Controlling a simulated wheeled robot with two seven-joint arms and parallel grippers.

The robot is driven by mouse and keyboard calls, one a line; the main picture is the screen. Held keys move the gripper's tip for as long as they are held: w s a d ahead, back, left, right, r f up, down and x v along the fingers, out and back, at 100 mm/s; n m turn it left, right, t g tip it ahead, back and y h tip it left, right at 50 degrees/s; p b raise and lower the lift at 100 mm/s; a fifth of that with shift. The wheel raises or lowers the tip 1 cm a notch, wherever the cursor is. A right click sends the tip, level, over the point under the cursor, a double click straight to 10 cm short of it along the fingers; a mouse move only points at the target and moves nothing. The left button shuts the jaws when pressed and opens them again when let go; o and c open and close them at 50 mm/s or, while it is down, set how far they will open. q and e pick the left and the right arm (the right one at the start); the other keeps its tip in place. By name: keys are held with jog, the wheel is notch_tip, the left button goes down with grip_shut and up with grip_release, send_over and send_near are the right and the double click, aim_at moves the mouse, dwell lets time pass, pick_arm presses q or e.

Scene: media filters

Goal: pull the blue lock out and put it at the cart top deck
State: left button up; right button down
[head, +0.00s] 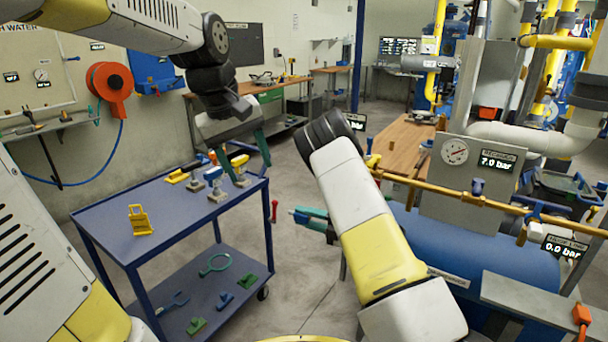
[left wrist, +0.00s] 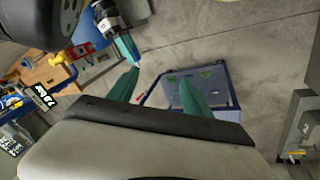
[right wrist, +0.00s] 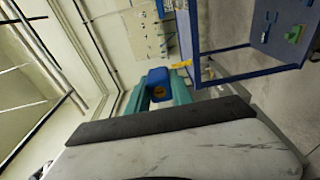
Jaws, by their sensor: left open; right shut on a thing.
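The blue lock (right wrist: 158,76) is a small blue block between the teal fingers of my right gripper (right wrist: 158,92) in the right wrist view. In the head view my right gripper (head: 302,214) points left, in the gap between the cart and the blue tank, and the lock is hard to make out. The cart top deck (head: 185,212) is blue-grey, to the left of this gripper. My left gripper (head: 246,152) is open above the far right corner of the cart. Its spread, empty teal fingers (left wrist: 158,88) show in the left wrist view.
A yellow lock-shaped piece (head: 141,222) stands on the deck, with several small tools at its far end. Bare deck lies around the yellow piece. The lower shelf (head: 180,290) holds loose pieces. The blue tank (head: 490,255) and yellow pipe (head: 470,198) are at the right.

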pick_arm(q)
jog(key=w+d+f+n+g+y, duration=0.1)
jog(key=w+d+f+n, duration=0.15)
jog(key=w, duration=0.25)
jog(key=w+d+f+n+g, duration=0.1)
jog(key=w+d+f, duration=0.15)
jog(key=w, duration=0.25)
jog(key=n+g+y, duration=0.1)
jog(key=n, duration=0.3)
send_over(299, 215)
jog(key=w+d, duration=0.1)
jog(key=w, duration=0.1)
notch_tip(299, 215, down, 5)
jog(key=f, duration=1.2)
jog(key=shift+s+d+f, duration=0.15)
jog(key=shift+d, duration=0.1)
grip_shut()
pick_arm(e)
jog(key=c, duration=1.1)
grip_release()
jog(key=shift+o, duration=0.2)
